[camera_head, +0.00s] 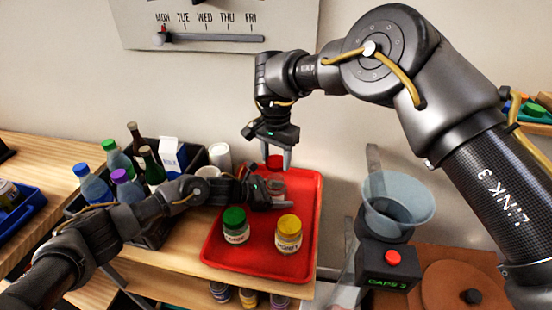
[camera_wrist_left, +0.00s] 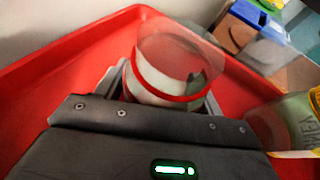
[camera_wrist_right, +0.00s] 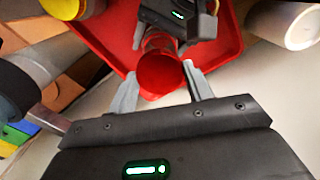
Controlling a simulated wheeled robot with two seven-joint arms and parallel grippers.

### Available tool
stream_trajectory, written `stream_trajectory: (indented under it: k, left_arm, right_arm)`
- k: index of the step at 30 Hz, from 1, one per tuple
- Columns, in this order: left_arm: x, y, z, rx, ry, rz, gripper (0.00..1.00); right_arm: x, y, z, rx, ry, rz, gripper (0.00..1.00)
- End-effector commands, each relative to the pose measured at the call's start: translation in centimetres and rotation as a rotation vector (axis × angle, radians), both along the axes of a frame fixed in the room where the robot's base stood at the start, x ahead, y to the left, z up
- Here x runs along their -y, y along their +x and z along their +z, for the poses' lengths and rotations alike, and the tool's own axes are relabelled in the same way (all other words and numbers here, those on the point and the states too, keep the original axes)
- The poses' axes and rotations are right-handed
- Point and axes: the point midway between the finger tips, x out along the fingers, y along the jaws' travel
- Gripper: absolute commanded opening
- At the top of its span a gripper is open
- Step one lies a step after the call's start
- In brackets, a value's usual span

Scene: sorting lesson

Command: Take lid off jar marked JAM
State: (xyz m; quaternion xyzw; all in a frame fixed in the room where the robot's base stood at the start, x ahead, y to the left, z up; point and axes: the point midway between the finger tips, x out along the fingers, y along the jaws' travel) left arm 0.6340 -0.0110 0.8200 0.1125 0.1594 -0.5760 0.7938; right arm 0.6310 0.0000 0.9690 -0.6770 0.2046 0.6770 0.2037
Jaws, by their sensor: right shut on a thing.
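A glass jar (camera_head: 277,186) with its label hidden from me stands at the back of the red tray (camera_head: 314,215). In the left wrist view the jar (camera_wrist_left: 172,60) has a clear upper part and no lid on it. My left gripper (camera_head: 266,195) has its fingers on both sides of the jar; whether they press on it I cannot tell. My right gripper (camera_head: 274,160) points down above the jar, shut on a red lid (camera_wrist_right: 160,75). The lid appears apart from the jar, a little above it.
A green-lidded jar (camera_head: 236,227) and a yellow-lidded HONEY jar (camera_head: 288,234) stand at the tray's front. A dark crate (camera_head: 156,229) of bottles and a carton is left of the tray. A blender-like machine (camera_head: 388,262) stands to the right.

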Motion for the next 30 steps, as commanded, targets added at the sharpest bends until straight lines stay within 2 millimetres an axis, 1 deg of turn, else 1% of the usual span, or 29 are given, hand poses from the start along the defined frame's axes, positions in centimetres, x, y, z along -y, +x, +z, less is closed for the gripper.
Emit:
stream_trajectory:
  k: [1, 3, 10, 13, 16, 24, 27, 30]
  left_arm:
    - [0.0, 0.0, 0.0, 0.0, 0.0, 0.0, 0.75]
    - [0.0, 0.0, 0.0, 0.0, 0.0, 0.0, 0.84]
    - [0.0, 0.0, 0.0, 0.0, 0.0, 0.0, 0.84]
    - [-0.4, -0.1, 0.1, 0.001, 0.0, 0.001, 0.84]
    - [-1.4, -0.3, 0.5, 0.002, 0.001, 0.001, 0.84]
    - [-5.2, -1.6, 2.1, 0.001, 0.0, 0.001, 0.84]
    - [-6.1, -1.9, 2.5, 0.002, -0.001, 0.001, 0.84]
    - [-6.5, -2.1, 2.8, 0.0, 0.0, 0.001, 0.84]
  right_arm:
    - [0.0, 0.0, 0.0, 0.0, 0.0, 0.0, 0.23]
    - [0.0, 0.0, 0.0, 0.0, 0.0, 0.0, 0.23]
    - [0.0, 0.0, 0.0, 0.0, 0.0, 0.0, 0.23]
    - [0.0, 0.0, -0.1, 0.0, 0.0, 0.0, 0.23]
    - [0.0, 0.0, -0.4, 0.0, 0.0, 0.0, 0.23]
    - [0.0, 0.0, -1.3, 0.0, 0.0, 0.0, 0.23]
    - [0.0, 0.0, -1.5, 0.0, 0.0, 0.0, 0.23]
    - [0.0, 0.0, -1.5, 0.0, 0.0, 0.0, 0.23]
